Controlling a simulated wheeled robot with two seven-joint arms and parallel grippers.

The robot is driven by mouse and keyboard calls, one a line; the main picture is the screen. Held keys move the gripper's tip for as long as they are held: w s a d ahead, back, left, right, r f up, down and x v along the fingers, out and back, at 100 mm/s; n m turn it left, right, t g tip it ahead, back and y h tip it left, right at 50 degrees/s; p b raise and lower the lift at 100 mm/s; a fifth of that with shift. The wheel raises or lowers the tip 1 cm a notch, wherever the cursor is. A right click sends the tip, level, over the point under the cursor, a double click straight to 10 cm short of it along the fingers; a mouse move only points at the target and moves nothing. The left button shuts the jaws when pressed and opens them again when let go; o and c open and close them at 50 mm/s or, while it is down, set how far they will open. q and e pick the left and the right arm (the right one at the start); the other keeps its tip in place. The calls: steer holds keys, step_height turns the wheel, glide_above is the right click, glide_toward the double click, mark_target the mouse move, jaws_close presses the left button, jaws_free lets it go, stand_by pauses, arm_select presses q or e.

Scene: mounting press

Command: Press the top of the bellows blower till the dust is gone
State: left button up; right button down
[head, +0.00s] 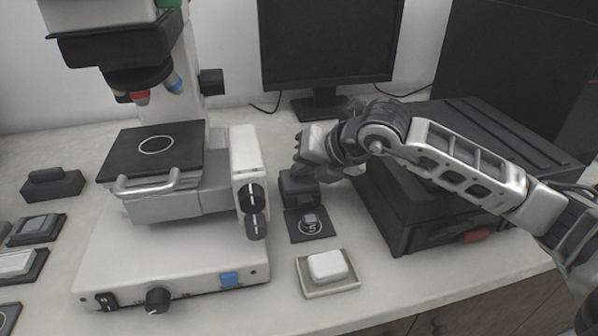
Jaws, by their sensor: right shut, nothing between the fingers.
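A dark, blocky object (299,190), which looks like the bellows blower, stands on the bench just right of the microscope. My right gripper (301,167) reaches in from the right, shut and empty, with its fingertips at the top of the blower. I cannot tell whether they touch it. The gripper and wrist hide part of the blower's top and back. In front of the blower lies a dark square pad (297,236) with a small round mounted piece (311,224) on it. Dust is too small to make out. My left gripper is out of view.
A white microscope (170,270) stands to the left. A black box (420,235) sits under my right arm. A shallow tray (318,291) with a white block is in front. A monitor (330,40) stands behind. Small dark holders (52,185) line the left edge.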

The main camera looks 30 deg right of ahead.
mark_target(303, 180)
steer(key=shift+r+p, duration=0.65)
steer(key=shift+r, duration=0.5)
step_height(303, 180, up, 5)
steer(key=p, duration=0.3)
stand_by(0.9)
